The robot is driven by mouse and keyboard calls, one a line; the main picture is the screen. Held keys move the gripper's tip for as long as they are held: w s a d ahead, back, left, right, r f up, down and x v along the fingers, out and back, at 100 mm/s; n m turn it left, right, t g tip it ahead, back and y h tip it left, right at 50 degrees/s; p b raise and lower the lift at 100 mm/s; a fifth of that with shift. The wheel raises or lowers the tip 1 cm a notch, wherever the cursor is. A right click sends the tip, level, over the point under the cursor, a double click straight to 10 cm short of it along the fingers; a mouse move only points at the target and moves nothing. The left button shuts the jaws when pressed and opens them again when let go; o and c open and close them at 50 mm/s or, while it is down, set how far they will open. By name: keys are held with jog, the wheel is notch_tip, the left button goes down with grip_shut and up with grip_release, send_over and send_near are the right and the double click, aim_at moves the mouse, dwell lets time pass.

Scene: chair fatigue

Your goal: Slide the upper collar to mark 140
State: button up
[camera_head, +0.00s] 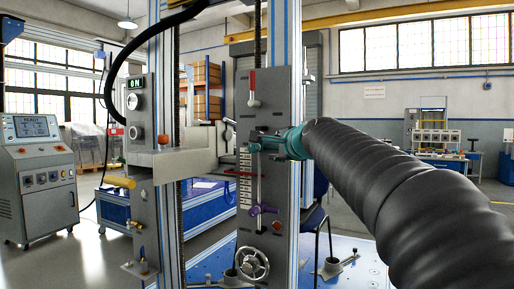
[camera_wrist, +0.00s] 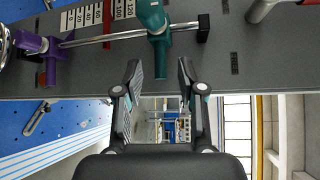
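The teal upper collar (camera_wrist: 153,18) sits on a thin metal rod (camera_wrist: 100,38) in front of a grey panel. Its stubby handle (camera_wrist: 160,62) points toward my gripper. The white scale (camera_wrist: 84,17) runs beside the rod, also in the head view (camera_head: 245,180); 120 is the last label I can read, just left of the collar. The collar hides what lies behind it. A purple lower collar (camera_wrist: 36,45), also in the head view (camera_head: 263,210), sits near the low end. My gripper (camera_wrist: 159,66) is open, its fingers on either side of the teal handle, with gaps showing.
A black stop block (camera_wrist: 204,28) holds the rod's end beyond the teal collar. A red-handled lever (camera_head: 252,88) is higher on the panel and a handwheel (camera_head: 253,263) lower. A control cabinet (camera_head: 38,180) stands at the left.

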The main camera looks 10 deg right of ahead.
aim_at(272, 148)
jog(key=shift+x, duration=2.35)
jog(key=shift+f, duration=0.1)
grip_shut()
